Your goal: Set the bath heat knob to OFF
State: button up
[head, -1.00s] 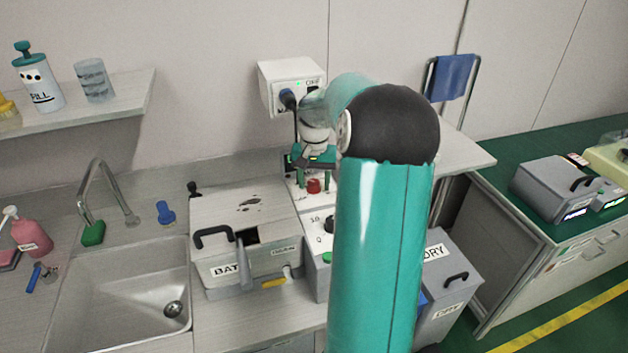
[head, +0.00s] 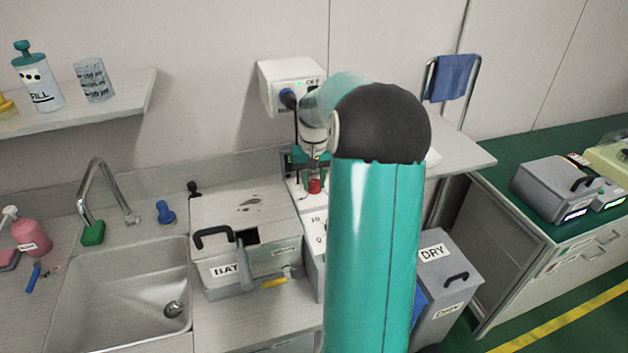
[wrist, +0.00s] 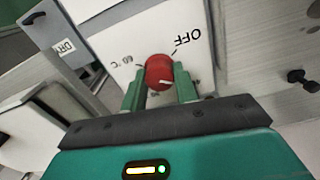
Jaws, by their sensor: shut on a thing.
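The bath heat knob is a red round knob (wrist: 159,72) on a white panel (wrist: 110,40) in the wrist view. "OFF" is printed to its upper right and "60 °C" to its left. A short white mark on the knob sits at its lower edge, towards my gripper's palm and away from both labels. My gripper (wrist: 158,88) is shut on the knob, with one green finger on each side. In the head view the red knob (head: 314,186) shows just below my gripper (head: 313,168), partly hidden by the fingers.
The grey bath (head: 240,220) with its handled lid stands left of the panel, beside the sink (head: 120,295). A white wall box (head: 285,75) with a plugged cable is just behind my wrist. A grey "DRY" bin (head: 450,280) stands to the right.

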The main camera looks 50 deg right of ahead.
aim_at(313, 182)
jog(key=n, duration=0.6)
jog(key=shift+r, duration=0.15)
jog(key=n, duration=0.6)
jog(key=shift+n, duration=0.3)
jog(key=o, duration=1)
jog(key=shift+c, duration=0.2)
jog(key=shift+a, duration=0.1)
notch_tip(313, 182, up, 14)
